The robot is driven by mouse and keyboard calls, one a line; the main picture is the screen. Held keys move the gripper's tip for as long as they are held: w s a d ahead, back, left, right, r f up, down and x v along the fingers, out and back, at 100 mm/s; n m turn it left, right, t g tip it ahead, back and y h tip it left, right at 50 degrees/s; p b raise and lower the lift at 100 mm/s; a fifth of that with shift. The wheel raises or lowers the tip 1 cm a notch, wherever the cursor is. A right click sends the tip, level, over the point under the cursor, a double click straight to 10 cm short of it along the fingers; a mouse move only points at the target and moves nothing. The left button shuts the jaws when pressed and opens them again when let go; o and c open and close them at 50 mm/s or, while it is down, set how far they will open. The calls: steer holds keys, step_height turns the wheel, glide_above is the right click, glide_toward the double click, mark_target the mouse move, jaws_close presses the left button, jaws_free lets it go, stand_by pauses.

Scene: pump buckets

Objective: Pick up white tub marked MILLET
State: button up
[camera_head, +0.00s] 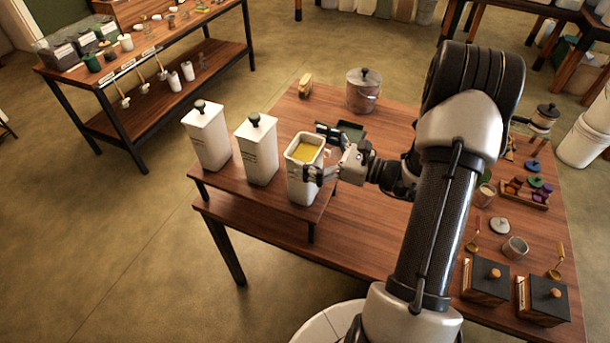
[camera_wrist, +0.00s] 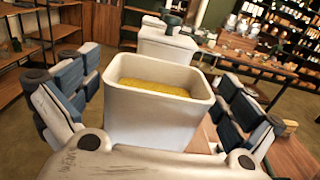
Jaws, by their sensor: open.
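An open white tub (camera_head: 304,181) holds yellow grain and stands at the right end of a row of white tubs on a raised wooden shelf. It also fills the middle of the wrist view (camera_wrist: 150,125), upright. Its marking is too small to read. My gripper (camera_head: 318,153) is open, with one finger on each side of this tub. In the wrist view the fingers stand apart from its walls, with a gap on both sides.
Two lidded white tubs (camera_head: 257,152) (camera_head: 207,138) stand to the left on the same shelf (camera_head: 270,195). A lidded metal pot (camera_head: 363,93) stands behind on the table. Dark boxes (camera_head: 485,280), a cup (camera_head: 515,248) and ladles lie at the table's right.

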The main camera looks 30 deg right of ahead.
steer(key=shift+w+a, duration=0.4)
steer(key=shift+w, duration=0.1)
steer(key=shift+c, duration=0.5)
steer(key=shift+r, duration=0.1)
steer(key=c, duration=1.9)
